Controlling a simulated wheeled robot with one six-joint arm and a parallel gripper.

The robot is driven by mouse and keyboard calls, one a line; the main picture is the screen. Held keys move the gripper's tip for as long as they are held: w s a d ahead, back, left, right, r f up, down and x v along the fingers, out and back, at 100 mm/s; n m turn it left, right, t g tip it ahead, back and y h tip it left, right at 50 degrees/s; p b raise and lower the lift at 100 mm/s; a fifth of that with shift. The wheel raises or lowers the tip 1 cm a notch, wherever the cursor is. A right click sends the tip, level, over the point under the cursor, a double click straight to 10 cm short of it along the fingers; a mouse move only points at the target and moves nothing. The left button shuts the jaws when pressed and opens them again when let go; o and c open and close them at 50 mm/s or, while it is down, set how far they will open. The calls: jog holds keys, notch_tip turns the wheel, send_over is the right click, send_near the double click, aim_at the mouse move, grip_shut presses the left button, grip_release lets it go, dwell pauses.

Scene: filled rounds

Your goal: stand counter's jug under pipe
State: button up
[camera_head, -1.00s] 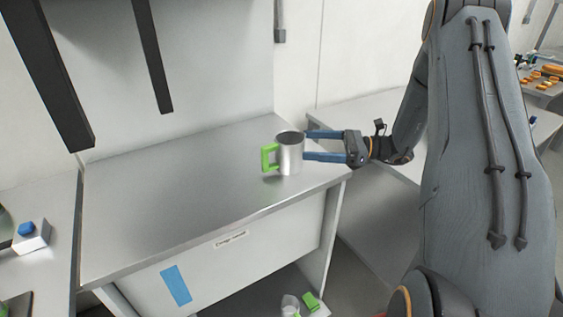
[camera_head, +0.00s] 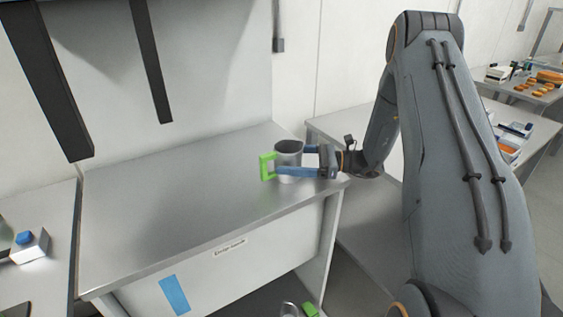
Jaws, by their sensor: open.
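The jug (camera_head: 288,179), a grey metal cup with a bright green handle (camera_head: 266,167) on its left, stands upright on the steel counter (camera_head: 185,205) near its right end. My gripper (camera_head: 290,160) comes in from the right with its blue fingers open. The near finger crosses the front of the jug and the far finger is partly hidden behind it. I cannot tell whether either finger touches it. A thin grey vertical pipe or rod (camera_head: 278,22) with a block at its lower end hangs on the wall behind; I cannot tell if it is the task's pipe.
Two dark bars (camera_head: 50,85) hang above the counter's left part. A box with a blue button (camera_head: 29,245) stands on the left bench. Another metal vessel (camera_head: 289,309) and a green piece (camera_head: 310,310) show low down by the counter. The counter's middle is clear.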

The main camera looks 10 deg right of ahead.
jog(key=shift+w+a, duration=0.15)
jog(key=shift+a, duration=0.4)
jog(key=c, duration=1.2)
jog(key=shift+c, duration=0.7)
jog(key=shift+r, duration=0.1)
